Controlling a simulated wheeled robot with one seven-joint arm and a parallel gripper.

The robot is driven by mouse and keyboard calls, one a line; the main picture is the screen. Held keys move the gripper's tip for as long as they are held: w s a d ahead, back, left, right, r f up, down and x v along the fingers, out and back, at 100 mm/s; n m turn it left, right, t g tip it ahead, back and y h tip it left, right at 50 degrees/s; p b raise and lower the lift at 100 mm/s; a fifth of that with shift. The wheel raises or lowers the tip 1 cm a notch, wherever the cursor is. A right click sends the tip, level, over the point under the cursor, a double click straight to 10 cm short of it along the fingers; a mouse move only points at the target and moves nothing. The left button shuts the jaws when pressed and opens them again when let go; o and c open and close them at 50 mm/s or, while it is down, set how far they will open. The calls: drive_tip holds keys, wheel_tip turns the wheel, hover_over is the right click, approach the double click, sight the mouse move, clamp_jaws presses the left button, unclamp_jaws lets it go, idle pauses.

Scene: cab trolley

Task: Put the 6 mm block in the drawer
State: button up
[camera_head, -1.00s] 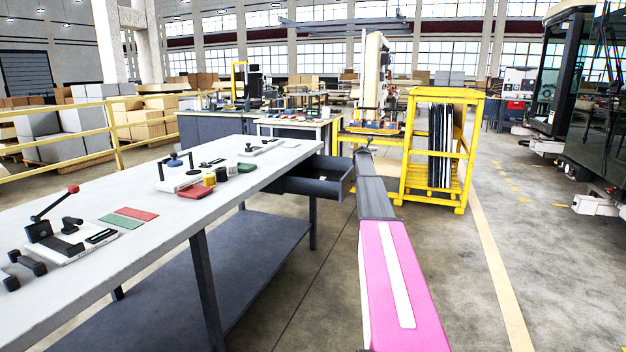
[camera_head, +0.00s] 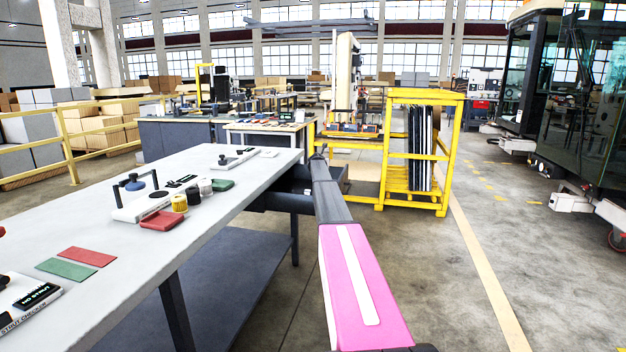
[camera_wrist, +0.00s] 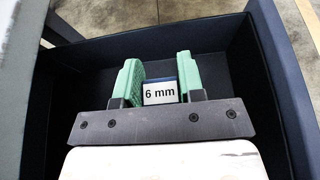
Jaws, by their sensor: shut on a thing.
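In the wrist view, the 6 mm block (camera_wrist: 159,93) is a small block with a white face lettered "6 mm" and a blue upper edge. My gripper (camera_wrist: 160,72) has green fingers on either side of it and is shut on it. The dark, open drawer (camera_wrist: 272,62) surrounds the gripper and block in that view, with its walls on both sides and its floor beyond. I cannot tell whether the block touches the floor. In the head view, my arm covers most of the drawer, and the gripper and block are hidden.
The grey workbench (camera_head: 120,235) carries a red tray (camera_head: 163,221), a yellow roll (camera_head: 180,203), a green pad (camera_head: 68,269) and gauges. A yellow rack (camera_head: 447,150) stands beyond my arm. Open floor lies to the right.

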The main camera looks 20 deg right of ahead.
drive_tip(key=a+f, duration=0.1)
drive_tip(key=w+a+f, duration=0.1)
drive_tip(key=a+f, duration=0.1)
drive_tip(key=a, duration=0.1)
drive_tip(key=shift+w+a, duration=0.1)
drive_tip(key=shift+w, duration=0.25)
drive_tip(key=shift+f, duration=1.8)
drive_tip(key=shift+f, duration=0.6)
drive_tip(key=o, duration=1)
drive_tip(key=shift+c, duration=0.2)
drive_tip(key=shift+r, duration=0.55)
drive_tip(key=v, duration=1.2)
